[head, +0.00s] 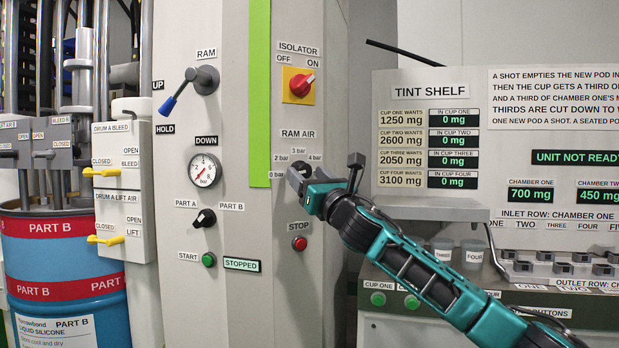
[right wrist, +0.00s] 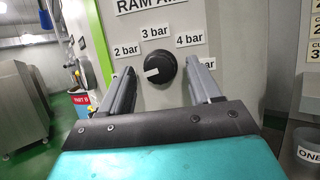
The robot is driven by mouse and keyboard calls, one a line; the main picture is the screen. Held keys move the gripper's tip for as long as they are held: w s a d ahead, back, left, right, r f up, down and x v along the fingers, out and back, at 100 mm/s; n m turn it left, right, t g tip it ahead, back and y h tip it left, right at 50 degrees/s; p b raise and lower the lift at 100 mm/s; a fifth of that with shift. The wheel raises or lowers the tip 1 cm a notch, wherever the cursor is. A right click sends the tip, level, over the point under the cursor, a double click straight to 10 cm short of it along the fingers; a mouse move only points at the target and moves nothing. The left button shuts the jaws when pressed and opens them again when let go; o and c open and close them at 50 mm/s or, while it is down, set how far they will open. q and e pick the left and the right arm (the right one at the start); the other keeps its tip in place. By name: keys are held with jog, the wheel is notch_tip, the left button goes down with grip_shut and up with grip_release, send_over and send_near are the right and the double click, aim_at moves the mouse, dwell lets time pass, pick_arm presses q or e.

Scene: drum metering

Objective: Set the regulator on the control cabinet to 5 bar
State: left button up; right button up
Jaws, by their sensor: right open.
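The regulator is a round black knob (right wrist: 161,69) with a white mark pointing left and slightly down, on the RAM AIR panel of the control cabinet (head: 236,60). Labels for 2, 3 and 4 bar sit around it; the label at the right is partly covered. My right gripper (head: 306,182) is at the knob. In the right wrist view its open fingers stand to either side of the knob; whether they touch it I cannot tell. In the head view the gripper hides much of the knob. My left gripper is not in view.
The red isolator switch (head: 301,85) is above the regulator and the red stop button (head: 299,243) below it. A pressure gauge (head: 205,171) and the ram lever (head: 203,80) are at the left. The tint shelf (head: 430,80) stands at the right.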

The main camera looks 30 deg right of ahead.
jog(key=c, duration=1)
jog(key=shift+c, duration=0.2)
